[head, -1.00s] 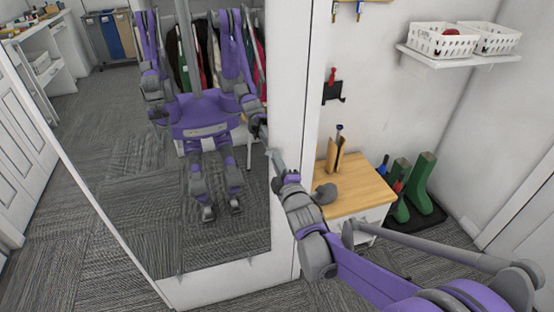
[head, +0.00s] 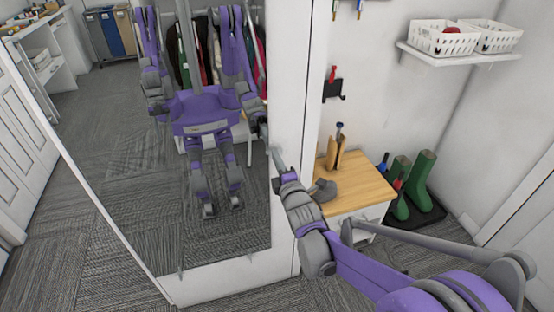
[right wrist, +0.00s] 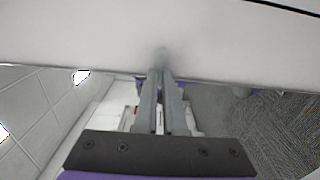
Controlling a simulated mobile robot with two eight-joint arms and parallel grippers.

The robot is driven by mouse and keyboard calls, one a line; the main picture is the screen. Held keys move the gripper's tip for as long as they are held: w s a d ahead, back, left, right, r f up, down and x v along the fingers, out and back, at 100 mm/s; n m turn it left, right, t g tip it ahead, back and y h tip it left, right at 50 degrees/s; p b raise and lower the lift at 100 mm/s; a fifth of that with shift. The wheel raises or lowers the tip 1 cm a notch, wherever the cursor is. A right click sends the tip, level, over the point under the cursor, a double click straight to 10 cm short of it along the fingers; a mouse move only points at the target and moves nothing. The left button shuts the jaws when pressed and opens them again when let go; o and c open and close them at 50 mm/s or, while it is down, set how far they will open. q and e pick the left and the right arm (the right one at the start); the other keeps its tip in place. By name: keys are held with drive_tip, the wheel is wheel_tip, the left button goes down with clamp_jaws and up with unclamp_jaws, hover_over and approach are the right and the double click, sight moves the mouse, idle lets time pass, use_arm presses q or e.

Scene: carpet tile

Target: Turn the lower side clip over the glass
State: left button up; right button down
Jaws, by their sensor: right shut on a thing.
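The glass (head: 110,150) is a tall mirror on a white panel, and it reflects my body and the room. My right gripper (head: 273,152) is at the mirror's right edge in the head view, low on that side. In the right wrist view its fingers (right wrist: 162,75) are together, with their tips at the edge of a pale surface. A small, blurred, pale clip (right wrist: 161,56) shows at the tips, and the gripper is shut on it. Whether the clip lies over the glass cannot be told. My left gripper is seen at most as a reflection.
A wooden-topped cabinet (head: 362,190) stands right of the panel, close to my right forearm. Green boots (head: 422,180) stand on a dark tray beyond it. A shelf (head: 455,58) with white baskets is higher up on the right. Carpet is open at lower left.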

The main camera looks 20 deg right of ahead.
drive_tip(key=c, duration=1)
unclamp_jaws()
drive_tip(key=s, duration=1.1)
drive_tip(key=shift+d, duration=0.2)
drive_tip(key=shift+w, duration=0.1)
drive_tip(key=s+f+m+g+p, duration=0.2)
drive_tip(key=s+m+g+p, duration=0.8)
drive_tip(key=s+m, duration=0.8)
drive_tip(key=s+g, duration=0.2)
drive_tip(key=s, duration=0.4)
drive_tip(key=shift+s+m+g+h, duration=0.2)
drive_tip(key=shift+m+g+h, duration=0.1)
